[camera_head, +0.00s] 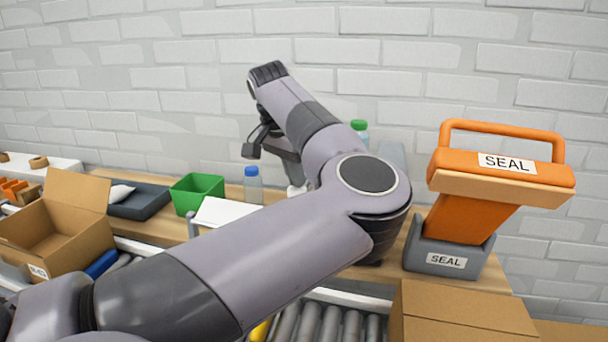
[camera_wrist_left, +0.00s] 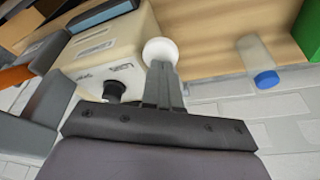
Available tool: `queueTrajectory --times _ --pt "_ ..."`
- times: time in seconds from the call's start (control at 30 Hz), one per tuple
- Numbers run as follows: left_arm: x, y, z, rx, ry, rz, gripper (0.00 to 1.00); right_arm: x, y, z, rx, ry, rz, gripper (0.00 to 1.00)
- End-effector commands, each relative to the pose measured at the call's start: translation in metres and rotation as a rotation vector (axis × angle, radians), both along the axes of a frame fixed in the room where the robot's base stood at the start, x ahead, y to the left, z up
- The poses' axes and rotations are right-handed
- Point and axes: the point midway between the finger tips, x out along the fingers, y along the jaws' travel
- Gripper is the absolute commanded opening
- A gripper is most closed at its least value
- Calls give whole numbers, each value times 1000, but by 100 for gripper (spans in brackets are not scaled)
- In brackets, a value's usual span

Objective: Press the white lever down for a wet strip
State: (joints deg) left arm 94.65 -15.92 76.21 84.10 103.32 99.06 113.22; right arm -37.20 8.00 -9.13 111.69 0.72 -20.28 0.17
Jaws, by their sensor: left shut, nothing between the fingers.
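The white lever's round knob (camera_wrist_left: 160,51) shows in the wrist view, beside a cream machine (camera_wrist_left: 115,60) with printed labels and a black knob (camera_wrist_left: 114,91). My left gripper (camera_wrist_left: 162,72) is shut and empty, its fingertips at the white knob. They overlap its edge in the picture; I cannot tell whether they touch it. In the head view my left arm hides most of the machine and most of my left gripper (camera_head: 296,172). A small white piece (camera_head: 297,190) shows below it, perhaps the lever's knob. My right gripper is not in view.
A blue-capped bottle (camera_head: 253,186) and a green bin (camera_head: 196,192) stand left of the gripper. An orange SEAL tool (camera_head: 465,218) sits in a grey holder (camera_head: 443,260) at the right. Cardboard boxes (camera_head: 72,243) (camera_head: 460,308) stand in front, by the rollers. A brick wall closes the back.

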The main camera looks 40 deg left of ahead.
Motion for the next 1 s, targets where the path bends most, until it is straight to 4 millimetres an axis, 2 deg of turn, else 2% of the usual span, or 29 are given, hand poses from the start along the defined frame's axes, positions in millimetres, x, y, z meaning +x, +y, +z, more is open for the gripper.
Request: queueTrajectory --times 1.0 --pt "-4 -3 -16 -1 1 0 0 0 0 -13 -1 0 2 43"
